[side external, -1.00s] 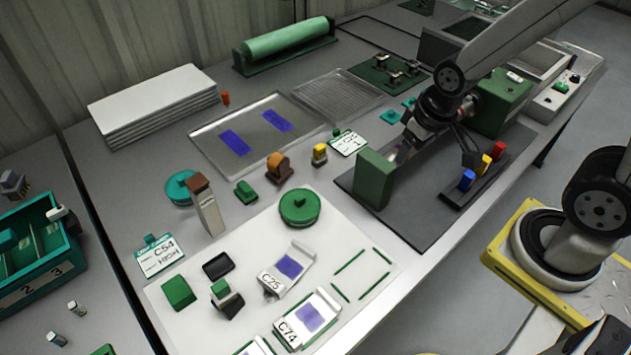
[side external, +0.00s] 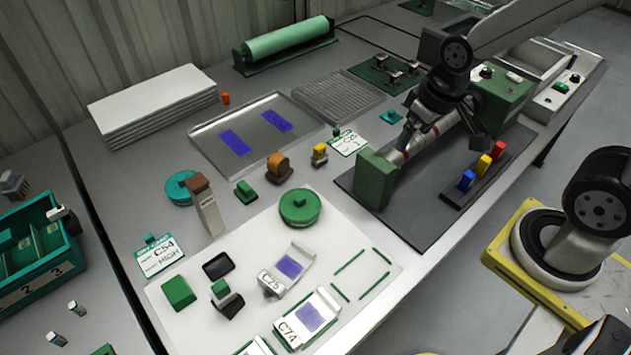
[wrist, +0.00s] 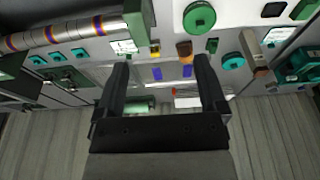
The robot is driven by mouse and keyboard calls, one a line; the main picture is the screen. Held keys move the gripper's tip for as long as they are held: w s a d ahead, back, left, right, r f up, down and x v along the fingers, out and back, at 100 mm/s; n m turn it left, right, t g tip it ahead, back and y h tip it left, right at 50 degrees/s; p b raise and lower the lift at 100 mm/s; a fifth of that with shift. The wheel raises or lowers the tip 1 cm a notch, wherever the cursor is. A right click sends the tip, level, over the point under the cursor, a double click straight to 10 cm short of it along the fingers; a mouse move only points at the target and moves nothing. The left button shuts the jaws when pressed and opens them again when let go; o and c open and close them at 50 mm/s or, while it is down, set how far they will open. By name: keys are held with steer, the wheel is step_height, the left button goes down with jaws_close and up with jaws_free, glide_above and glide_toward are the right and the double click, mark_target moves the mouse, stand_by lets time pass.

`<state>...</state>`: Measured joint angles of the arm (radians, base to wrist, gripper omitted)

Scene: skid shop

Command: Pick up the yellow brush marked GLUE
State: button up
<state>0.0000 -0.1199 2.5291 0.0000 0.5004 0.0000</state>
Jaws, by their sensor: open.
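A yellow block-like piece (side external: 483,165), probably the brush, stands in a dark rack (side external: 456,197) between a blue piece (side external: 466,180) and a red piece (side external: 498,150). I cannot read any GLUE mark on it. A smaller yellow-topped item (side external: 319,154) stands near the tray; it also shows in the wrist view (wrist: 154,50). My gripper (wrist: 161,64) is open and empty, its two dark fingers apart above the bench. In the side view, its fingers are hard to make out against my arm. The rack does not show in the wrist view.
A white board (side external: 375,290) with labelled pieces fills the front. A green control box (side external: 503,98) stands behind.

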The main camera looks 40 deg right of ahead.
steer(key=w+d+m+t+y, duration=0.1)
steer(key=w+d+m+y, duration=0.3)
steer(key=w+m, duration=0.4)
steer(key=w+d+r+m+t+y, duration=0.1)
steer(key=w+d+m+y, duration=0.4)
steer(key=w, duration=0.5)
steer(key=w+d+m+t+y, duration=0.15)
steer(key=w+d+m, duration=0.25)
steer(key=w+m, duration=0.4)
glide_toward(323, 146)
steer(key=w+a+f, duration=0.1)
steer(key=f, duration=0.1)
steer(key=shift+w+a+n+y, duration=0.1)
steer(key=shift+n+y, duration=0.25)
steer(key=shift+n, duration=0.05)
steer(key=shift+x, duration=3.95)
steer(key=shift+a+r, duration=0.1)
jaws_close()
